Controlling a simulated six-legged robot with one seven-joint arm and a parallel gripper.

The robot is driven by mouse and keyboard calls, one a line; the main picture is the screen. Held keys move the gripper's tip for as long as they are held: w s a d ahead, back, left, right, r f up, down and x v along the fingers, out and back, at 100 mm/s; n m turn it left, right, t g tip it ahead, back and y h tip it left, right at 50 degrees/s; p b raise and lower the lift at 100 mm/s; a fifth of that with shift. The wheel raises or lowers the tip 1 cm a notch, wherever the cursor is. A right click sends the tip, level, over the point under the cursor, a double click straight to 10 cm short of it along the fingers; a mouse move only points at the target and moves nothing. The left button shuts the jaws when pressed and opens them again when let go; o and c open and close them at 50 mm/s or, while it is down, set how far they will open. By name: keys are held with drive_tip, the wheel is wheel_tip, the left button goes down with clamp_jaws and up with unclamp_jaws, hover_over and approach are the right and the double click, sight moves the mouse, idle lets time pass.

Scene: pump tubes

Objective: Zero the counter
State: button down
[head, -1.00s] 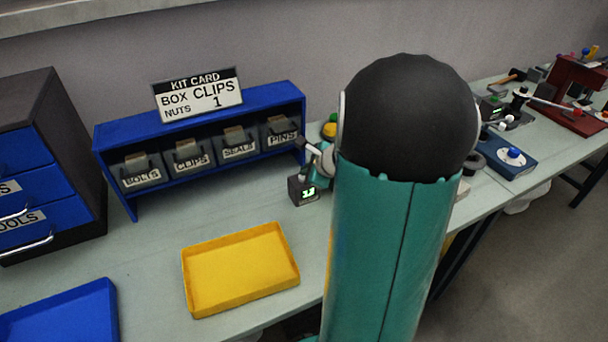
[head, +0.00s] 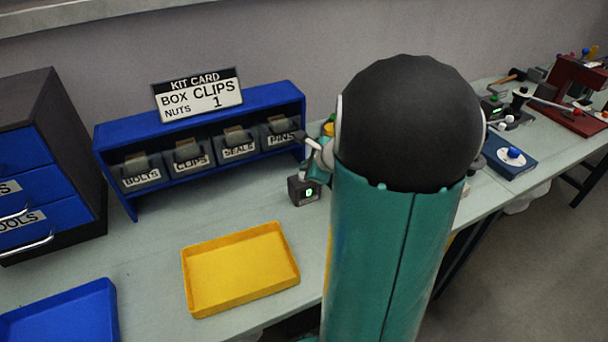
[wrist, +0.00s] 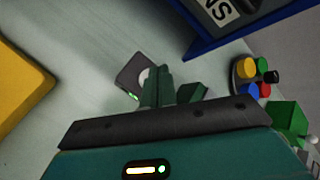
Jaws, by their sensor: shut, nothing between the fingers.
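The counter (head: 303,190) is a small dark box on the bench, just right of the blue bin rack. Its green display appears to read 0 in the head view. In the wrist view the counter (wrist: 130,72) lies beyond my fingertips, with a round pale knob on it partly covered by them. My gripper (wrist: 158,72) is shut and empty, its green fingers close together by the knob; I cannot tell whether they touch it. In the head view my arm hides most of the gripper.
The blue rack (head: 115,148) with labelled bins stands behind and left of the counter. A yellow tray (head: 240,270) lies in front. Coloured round buttons (wrist: 257,76) sit to the right in the wrist view. Bare bench lies between tray and counter.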

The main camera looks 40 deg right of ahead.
idle(0.3)
drive_tip(key=shift+r, duration=2.55)
drive_tip(key=s+a+r+n+g+y, duration=0.1)
drive_tip(key=s+a+r+n, duration=0.15)
drive_tip(key=a+n, duration=0.65)
drive_tip(key=s+a+r+n+g+y, duration=0.15)
drive_tip(key=a+r+n, duration=0.3)
drive_tip(key=a, duration=0.85)
drive_tip(key=s+a+n+g+h, duration=0.1)
drive_tip(key=s+a+n, duration=0.8)
drive_tip(key=n, duration=0.5)
drive_tip(key=shift+s+r+h, duration=0.25)
drive_tip(key=shift+s+h, duration=0.1)
drive_tip(key=shift+s, duration=0.9)
